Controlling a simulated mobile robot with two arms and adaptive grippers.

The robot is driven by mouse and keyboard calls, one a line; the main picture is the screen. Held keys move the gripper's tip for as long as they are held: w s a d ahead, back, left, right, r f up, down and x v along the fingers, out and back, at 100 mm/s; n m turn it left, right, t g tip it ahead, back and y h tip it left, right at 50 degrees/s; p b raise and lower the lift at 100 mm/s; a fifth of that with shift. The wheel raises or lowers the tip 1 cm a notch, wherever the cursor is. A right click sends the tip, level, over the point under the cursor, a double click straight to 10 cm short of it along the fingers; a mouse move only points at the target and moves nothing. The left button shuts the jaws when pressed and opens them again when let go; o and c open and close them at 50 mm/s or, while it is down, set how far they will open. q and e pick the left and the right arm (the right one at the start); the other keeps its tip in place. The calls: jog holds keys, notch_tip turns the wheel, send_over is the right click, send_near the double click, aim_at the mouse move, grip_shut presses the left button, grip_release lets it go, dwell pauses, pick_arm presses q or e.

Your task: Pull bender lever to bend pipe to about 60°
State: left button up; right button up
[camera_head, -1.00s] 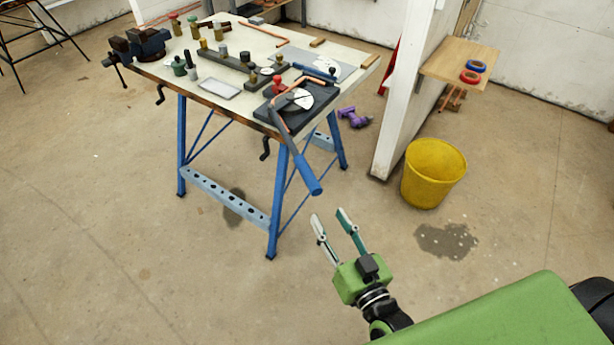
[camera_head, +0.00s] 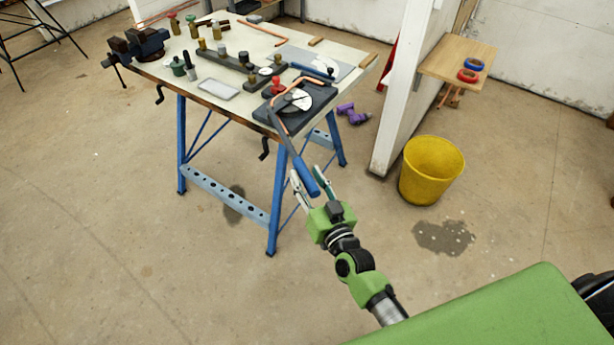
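The pipe bender (camera_head: 283,112) sits on the near right corner of the workbench, with a white round dial (camera_head: 298,100). A copper pipe (camera_head: 287,88) runs through it and shows a bend. The bender lever (camera_head: 304,173) sticks out past the bench edge, down to the right, and ends in a blue grip. My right gripper (camera_head: 307,178) is at the end of the blue grip. Its two fingers are apart, one on each side of the grip; I cannot tell whether they touch it. My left gripper is not in view.
The workbench (camera_head: 215,90) stands on blue legs and carries a vise (camera_head: 138,45), a small tray and several fittings. A yellow bucket (camera_head: 431,170) stands on the floor at right. A purple tool (camera_head: 352,114) lies behind the bench. The floor in front is clear.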

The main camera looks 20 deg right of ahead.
grip_shut()
jog(key=shift+s+d+r+n+y+b, duration=0.1)
jog(key=shift+d+n+y+b, duration=0.4)
jog(key=shift+d, duration=0.55)
jog(key=shift+d+n+y+b, duration=0.2)
jog(key=shift+d+y+b, duration=0.4)
jog(key=shift+d+b, duration=0.35)
jog(key=shift+d, duration=0.15)
grip_release()
jog(key=shift+d, duration=0.1)
